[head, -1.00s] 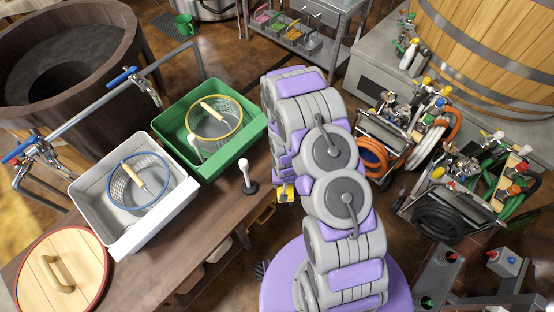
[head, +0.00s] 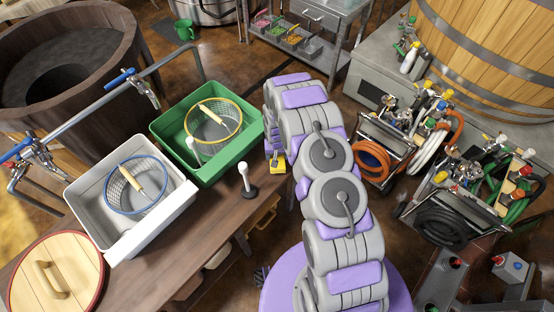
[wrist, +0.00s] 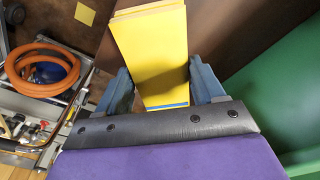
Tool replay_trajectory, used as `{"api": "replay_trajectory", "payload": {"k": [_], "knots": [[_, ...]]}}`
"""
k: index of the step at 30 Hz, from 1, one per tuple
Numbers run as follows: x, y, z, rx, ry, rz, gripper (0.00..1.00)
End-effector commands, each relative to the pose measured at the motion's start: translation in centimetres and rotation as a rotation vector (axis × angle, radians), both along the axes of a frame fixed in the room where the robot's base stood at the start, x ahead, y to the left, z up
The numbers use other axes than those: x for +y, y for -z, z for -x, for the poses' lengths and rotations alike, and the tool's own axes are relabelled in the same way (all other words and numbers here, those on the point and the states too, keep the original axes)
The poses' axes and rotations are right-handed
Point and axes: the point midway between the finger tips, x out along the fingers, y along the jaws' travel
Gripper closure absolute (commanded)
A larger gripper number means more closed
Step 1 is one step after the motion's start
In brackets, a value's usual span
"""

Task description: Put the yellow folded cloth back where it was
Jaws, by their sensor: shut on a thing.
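The yellow folded cloth (wrist: 150,50) is held between the two blue-grey fingers of my gripper (wrist: 162,88) in the wrist view. It looks like a thick folded block with a blue strip at its near end. In the head view the cloth (head: 277,163) shows as a small yellow patch below my arm's end, just right of the green tub (head: 222,171). Most of my gripper is hidden there by my arm. A flat yellow square (wrist: 85,15) lies on the brown floor in the wrist view.
The wooden bench (head: 214,225) carries the green tub, a white tub (head: 125,240), a white-knobbed post (head: 246,183) and a round wooden lid (head: 85,270). Hose carts (head: 372,165) stand on the right. Dark floor lies between bench and carts.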

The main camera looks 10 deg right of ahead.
Motion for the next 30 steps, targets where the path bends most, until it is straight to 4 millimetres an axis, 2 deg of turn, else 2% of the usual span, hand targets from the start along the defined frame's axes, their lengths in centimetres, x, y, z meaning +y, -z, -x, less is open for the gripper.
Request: {"api": "replay_trajectory", "payload": {"k": [4,10,20,21,28,30], "knots": [[0.0,0.8,-0.2,0.0,0.0,0.0,0.73],[0.0,3.3,-0.2,-0.001,0.001,-0.001,0.73],[0.0,3.6,-0.2,-0.001,0.001,-0.001,0.73],[0.0,3.6,-0.2,-0.001,0.001,-0.001,0.3],[0.0,3.6,-0.2,-0.001,0.001,-0.001,0.08],[0.0,3.6,-0.2,-0.001,0.001,-0.001,0.06]]}}
